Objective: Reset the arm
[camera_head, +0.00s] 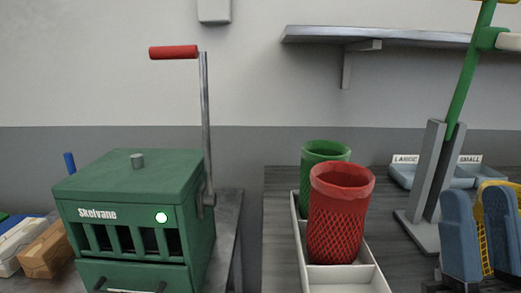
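Two blue-grey upright finger-like pieces at the lower right look like my gripper (480,236). They stand apart above a dark part cut by the bottom edge. A yellow mesh basket (486,240) shows between and behind them. I cannot tell whether the fingers press on it. The rest of my arm is not clearly in view.
A green machine (130,200) with a red-handled crank (174,52) stands at left. A red mesh basket (341,215) and a green basket (325,152) stand in a white tray (344,276). A green post (465,85) on a grey base and blue-grey bins (404,176) are at right.

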